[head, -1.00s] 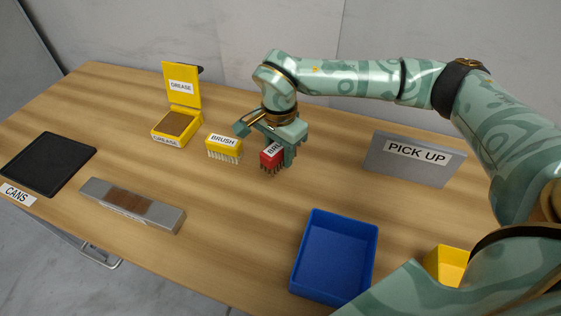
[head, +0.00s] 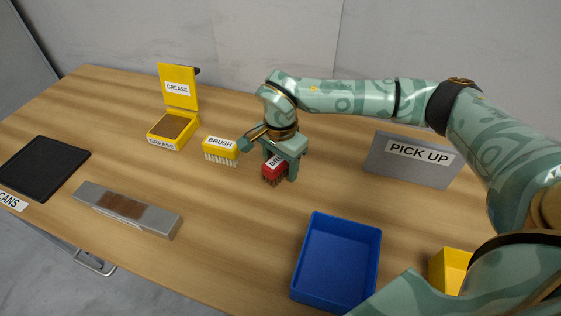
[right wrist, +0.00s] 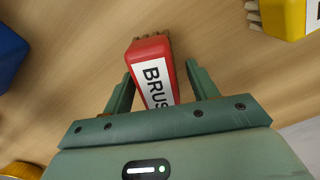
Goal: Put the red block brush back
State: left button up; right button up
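The red block brush (head: 271,169), labelled BRUSH, stands bristles down on the table, right of the yellow brush (head: 220,147). My right gripper (head: 272,160) is over it with one finger on each side. In the right wrist view the red brush (right wrist: 152,55) lies between the fingers of my right gripper (right wrist: 160,75). A gap shows beside it, clearest on the right, so the gripper looks open. Part of the red brush is hidden by the gripper in the head view. My left gripper is not in view.
The open yellow grease box (head: 170,135) is at the back left. A grey block with a brown inlay (head: 160,220) and a black mat (head: 40,168) lie left. A blue bin (head: 337,260), a yellow bin (head: 447,268) and the PICK UP sign (head: 415,165) are right.

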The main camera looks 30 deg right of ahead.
jog(key=shift+r, duration=0.15)
notch_tip(320, 180, up, 12)
jog(key=p, duration=0.3)
dwell(1.3)
